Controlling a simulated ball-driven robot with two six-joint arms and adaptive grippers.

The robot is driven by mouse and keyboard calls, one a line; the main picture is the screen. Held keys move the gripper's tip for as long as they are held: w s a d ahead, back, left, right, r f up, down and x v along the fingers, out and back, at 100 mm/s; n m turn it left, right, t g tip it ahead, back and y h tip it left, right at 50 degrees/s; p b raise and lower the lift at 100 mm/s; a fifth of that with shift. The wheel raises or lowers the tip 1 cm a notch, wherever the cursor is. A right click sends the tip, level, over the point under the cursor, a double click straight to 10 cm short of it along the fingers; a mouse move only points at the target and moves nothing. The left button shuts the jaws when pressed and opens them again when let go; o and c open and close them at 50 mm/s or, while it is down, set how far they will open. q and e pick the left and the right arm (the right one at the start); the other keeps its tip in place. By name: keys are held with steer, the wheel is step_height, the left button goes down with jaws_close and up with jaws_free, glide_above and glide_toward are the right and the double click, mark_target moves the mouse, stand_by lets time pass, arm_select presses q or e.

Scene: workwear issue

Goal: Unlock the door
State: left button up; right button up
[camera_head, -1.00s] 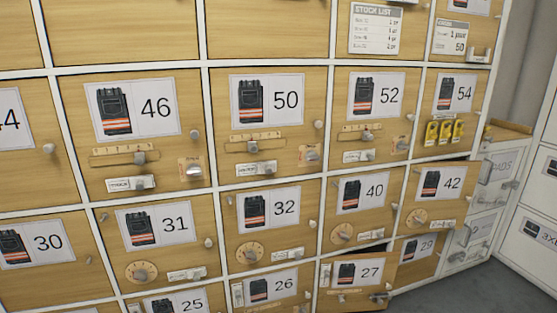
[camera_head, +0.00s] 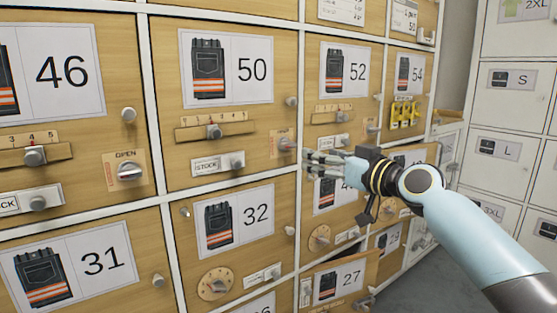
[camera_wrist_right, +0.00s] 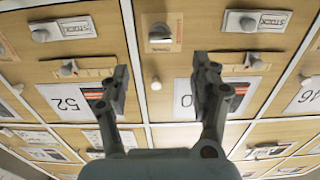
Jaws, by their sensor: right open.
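A wall of wooden locker doors fills the head view. Which door the task means, the frames do not tell. Door 50 (camera_head: 160,75) is closed, with a slider (camera_head: 214,131), a stock latch (camera_head: 236,160), a pale round knob (camera_head: 292,101) and a lock plate with a small knob (camera_head: 283,143). My right gripper (camera_head: 308,163) is open and empty, just right of that plate. In the wrist view, upside down, the open fingers (camera_wrist_right: 160,75) straddle the pale round knob (camera_wrist_right: 156,84) in the picture; contact cannot be told. The OPEN lock knob (camera_wrist_right: 160,35) shows above it. My left gripper is out of view.
Door 46 (camera_head: 127,80) at left has an OPEN plate (camera_head: 125,171). Door 52 (camera_head: 316,85) lies right of door 50. Door 27 (camera_head: 351,272) stands ajar at lower right. Yellow padlocks (camera_head: 404,114) hang on door 54. White lockers (camera_head: 505,120) stand at far right.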

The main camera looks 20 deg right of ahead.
mark_target(291, 147)
steer(key=b+x, duration=0.2)
steer(key=x, duration=0.8)
steer(key=shift+f, duration=0.15)
steer(key=shift+w+a, duration=0.15)
steer(key=shift+w, duration=0.15)
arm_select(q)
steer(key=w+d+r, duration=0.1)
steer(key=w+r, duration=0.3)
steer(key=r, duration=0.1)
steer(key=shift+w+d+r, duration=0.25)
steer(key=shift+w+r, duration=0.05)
arm_select(e)
steer(key=shift+c, duration=0.4)
steer(key=c, duration=1.1)
